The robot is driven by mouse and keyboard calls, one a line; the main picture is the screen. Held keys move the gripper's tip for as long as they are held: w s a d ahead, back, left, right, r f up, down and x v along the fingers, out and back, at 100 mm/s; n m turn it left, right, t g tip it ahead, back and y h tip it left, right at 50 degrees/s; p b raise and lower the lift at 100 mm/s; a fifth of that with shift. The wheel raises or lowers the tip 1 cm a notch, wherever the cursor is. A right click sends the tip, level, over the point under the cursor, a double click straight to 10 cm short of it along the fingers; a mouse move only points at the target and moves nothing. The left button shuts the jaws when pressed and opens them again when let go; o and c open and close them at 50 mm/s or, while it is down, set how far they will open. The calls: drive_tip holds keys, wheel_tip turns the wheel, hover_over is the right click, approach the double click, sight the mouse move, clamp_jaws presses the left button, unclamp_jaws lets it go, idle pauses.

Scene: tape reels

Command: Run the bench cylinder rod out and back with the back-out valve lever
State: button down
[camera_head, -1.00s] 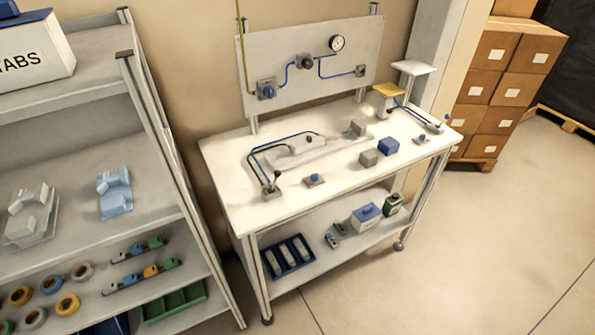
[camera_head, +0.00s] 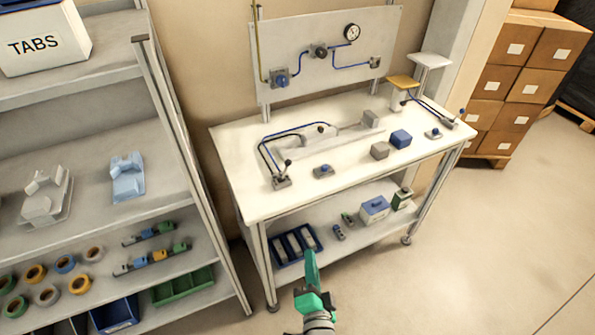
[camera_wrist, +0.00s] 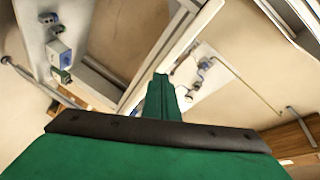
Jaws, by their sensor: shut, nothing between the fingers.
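The bench cylinder (camera_head: 307,142) lies along the back of the white bench top (camera_head: 240,165), with a pale strip to its right. Dark and blue tubes join it to a lever valve (camera_head: 281,181) at the bench's front left, whose lever with a dark knob (camera_head: 287,162) stands up, slightly tilted. The rod's position is too small to tell. My green gripper (camera_head: 311,258) is shut and empty, in front of the bench and apart from the valve. Its green fingers (camera_wrist: 162,92) also show in the wrist view, with part of the bench beyond.
A blue-button block (camera_head: 323,171), grey blocks (camera_head: 379,151) and a blue block (camera_head: 400,139) sit on the bench. Another small lever device (camera_head: 457,119) is at its right end. A shelf rack (camera_head: 165,100) stands left. The floor (camera_head: 470,250) front right is clear.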

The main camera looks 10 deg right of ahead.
sight(286, 169)
drive_tip(key=w+d+r+m, duration=0.2)
drive_tip(key=w+r+m, duration=0.1)
drive_tip(key=w+r, duration=0.2)
drive_tip(key=w+d+r+m+t, duration=0.1)
drive_tip(key=w+r+m, duration=0.2)
drive_tip(key=w+r, duration=0.2)
drive_tip(key=shift+w+d+r+y, duration=0.15)
drive_tip(key=shift+w+d+y, duration=0.25)
drive_tip(key=shift+w, duration=0.65)
drive_tip(key=shift+a, duration=0.1)
drive_tip(key=w, duration=1)
drive_tip(key=shift+w, duration=0.1)
drive_tip(key=shift+w+a, duration=0.2)
drive_tip(key=shift+a, duration=0.3)
drive_tip(key=shift+w+a, duration=0.15)
drive_tip(key=shift+a, duration=0.3)
drive_tip(key=shift+w+a, duration=0.15)
drive_tip(key=shift+a, duration=0.6)
